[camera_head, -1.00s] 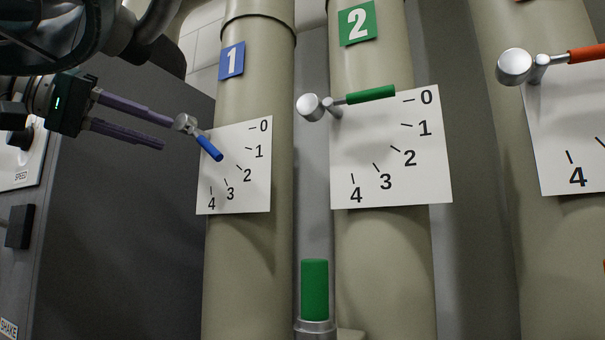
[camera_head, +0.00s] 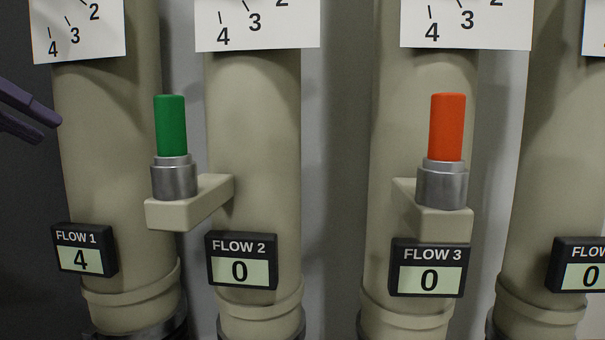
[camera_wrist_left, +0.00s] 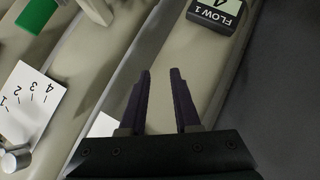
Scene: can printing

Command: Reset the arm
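My left gripper (camera_head: 28,115) shows at the left edge of the head view, with only its dark purple fingers in the picture. In the left wrist view its two fingers (camera_wrist_left: 161,100) stand apart with nothing between them, near a beige pipe (camera_wrist_left: 165,50). The fingers touch nothing that I can see. My right gripper is not in view.
Beige pipes carry displays: FLOW 1 (camera_head: 84,250) reads 4, FLOW 2 (camera_head: 241,260) reads 0 and FLOW 3 (camera_head: 428,268) reads 0. A green cylinder (camera_head: 171,125) and an orange-red cylinder (camera_head: 448,127) stand upright in metal holders on brackets. White dial plates (camera_head: 257,35) are above.

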